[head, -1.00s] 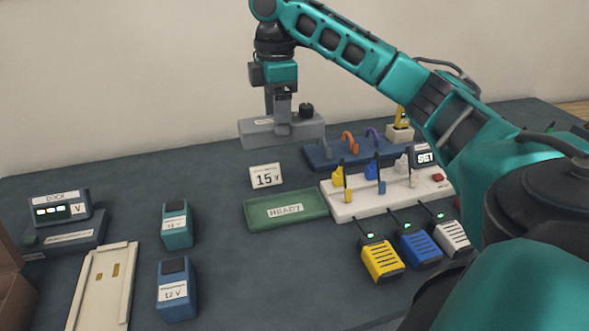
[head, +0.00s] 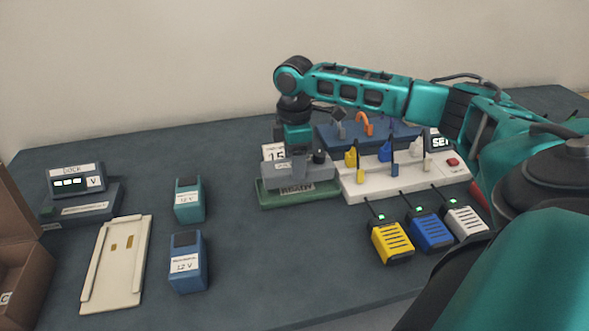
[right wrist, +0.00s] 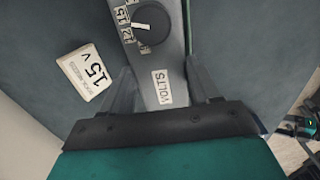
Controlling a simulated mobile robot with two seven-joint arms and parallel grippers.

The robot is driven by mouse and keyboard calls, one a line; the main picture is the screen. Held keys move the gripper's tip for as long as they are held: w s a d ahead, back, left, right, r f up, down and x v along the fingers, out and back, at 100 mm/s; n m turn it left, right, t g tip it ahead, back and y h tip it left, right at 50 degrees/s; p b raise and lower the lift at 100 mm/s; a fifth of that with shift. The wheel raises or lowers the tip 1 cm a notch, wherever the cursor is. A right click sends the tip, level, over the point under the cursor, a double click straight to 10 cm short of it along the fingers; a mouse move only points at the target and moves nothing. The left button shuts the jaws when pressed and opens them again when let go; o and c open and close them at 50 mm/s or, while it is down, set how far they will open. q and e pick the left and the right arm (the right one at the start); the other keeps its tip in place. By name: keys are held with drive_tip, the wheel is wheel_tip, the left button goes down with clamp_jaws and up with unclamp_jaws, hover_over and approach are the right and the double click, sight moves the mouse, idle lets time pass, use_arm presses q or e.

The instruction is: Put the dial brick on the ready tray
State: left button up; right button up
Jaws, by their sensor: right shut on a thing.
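The dial brick (head: 322,174) is a long grey block with a black knob on top. My right gripper (head: 298,158) is shut on it. The brick is over the green ready tray (head: 299,200) and hides most of it; I cannot tell whether it touches the tray. In the right wrist view the brick (right wrist: 171,68) lies between my fingers, with a VOLTS label and the knob (right wrist: 152,23) beside number labels including 12 and 15. My left gripper is not in view.
A 15 V card (head: 272,151) stands behind the tray, partly hidden. A white board (head: 360,192) with coloured plugs is close right. Yellow, blue and white blocks stand in front of it. Teal (head: 189,201) and blue (head: 188,265) 12 V bricks stand left, beyond clear table.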

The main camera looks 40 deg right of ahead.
drive_tip(key=shift+f, duration=1.8)
drive_tip(key=o, duration=1.4)
drive_tip(key=shift+f, duration=0.15)
wheel_tip(320, 180, up, 12)
drive_tip(key=shift+r, duration=0.2)
drive_tip(key=shift+s+f, duration=0.1)
